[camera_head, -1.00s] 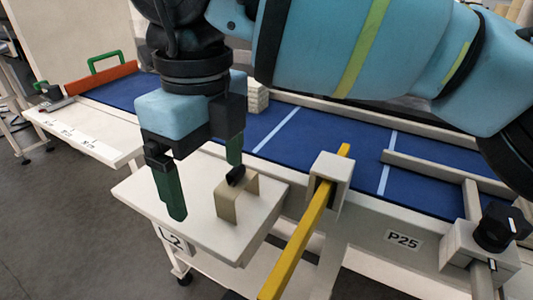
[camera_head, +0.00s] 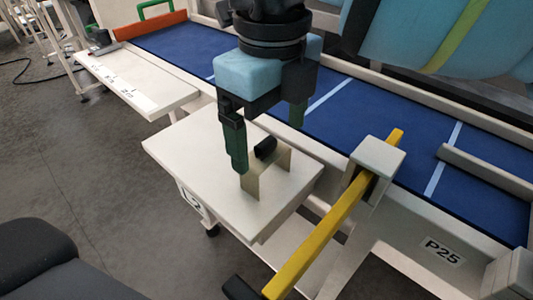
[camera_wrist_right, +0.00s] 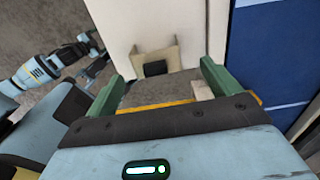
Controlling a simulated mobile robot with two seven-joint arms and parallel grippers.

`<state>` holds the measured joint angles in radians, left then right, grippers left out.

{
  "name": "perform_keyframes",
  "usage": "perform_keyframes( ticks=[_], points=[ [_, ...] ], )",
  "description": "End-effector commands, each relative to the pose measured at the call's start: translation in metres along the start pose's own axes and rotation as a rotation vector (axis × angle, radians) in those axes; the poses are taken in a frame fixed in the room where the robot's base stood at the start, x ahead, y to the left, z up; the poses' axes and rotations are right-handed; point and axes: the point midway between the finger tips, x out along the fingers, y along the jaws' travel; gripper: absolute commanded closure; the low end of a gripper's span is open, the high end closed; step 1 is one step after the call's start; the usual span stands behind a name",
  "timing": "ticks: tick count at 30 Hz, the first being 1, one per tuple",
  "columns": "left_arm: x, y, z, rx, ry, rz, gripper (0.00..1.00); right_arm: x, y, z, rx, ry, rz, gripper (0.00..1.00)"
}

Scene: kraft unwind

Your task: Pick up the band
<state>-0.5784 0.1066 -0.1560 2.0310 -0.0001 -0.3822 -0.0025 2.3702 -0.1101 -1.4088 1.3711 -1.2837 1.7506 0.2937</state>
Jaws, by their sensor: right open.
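A small black piece, which looks like the band (camera_head: 265,148), sits at the top of a tan bracket (camera_head: 278,165) on a pale side table (camera_head: 185,148). The wrist view also shows the black piece (camera_wrist_right: 155,68) on the bracket (camera_wrist_right: 171,57). My right gripper (camera_head: 268,142) points down at the bracket with its green fingers open and nothing between them. In the wrist view the fingers (camera_wrist_right: 160,72) frame the bracket left and right; contact cannot be told. A blue-grey arm with a dark end, seemingly my left gripper (camera_wrist_right: 92,58), shows small at the wrist view's left.
A yellow bar (camera_head: 330,222) slants through a pale block (camera_head: 378,160) right of the side table. A blue belt (camera_head: 400,138) with pale rails runs behind. A long pale shelf (camera_head: 145,85) is at left.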

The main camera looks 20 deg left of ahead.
Motion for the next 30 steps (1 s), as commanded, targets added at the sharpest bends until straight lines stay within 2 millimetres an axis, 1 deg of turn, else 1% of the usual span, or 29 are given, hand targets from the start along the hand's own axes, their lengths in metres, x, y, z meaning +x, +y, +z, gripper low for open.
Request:
perform_keyframes(
  ticks=[5, 13, 16, 21, 23, 30],
  points=[
    [0.0, -0.001, -0.005, 0.001, 0.009, -0.001, 0.24, 0.009, 0.002, 0.001, -0.001, 0.001, 0.0, 0.11],
    [-0.001, -0.001, -0.006, 0.002, 0.012, -0.001, 0.24, 0.046, 0.005, 0.004, 0.0, 0.001, 0.001, 0.11],
    [-0.001, -0.001, -0.006, 0.002, 0.012, -0.001, 0.24, 0.051, 0.005, 0.004, -0.001, -0.001, 0.0, 0.11],
    [-0.001, -0.001, -0.006, 0.002, 0.012, -0.001, 0.24, 0.051, 0.005, 0.004, 0.0, -0.001, 0.0, 0.11],
    [-0.001, -0.001, -0.006, 0.002, 0.012, -0.001, 0.24, 0.051, 0.005, 0.004, 0.0, -0.001, 0.0, 0.17],
    [-0.001, -0.001, -0.005, 0.002, 0.01, -0.001, 0.24, 0.051, 0.004, 0.004, 0.0, -0.001, 0.0, 0.49]
  ],
)
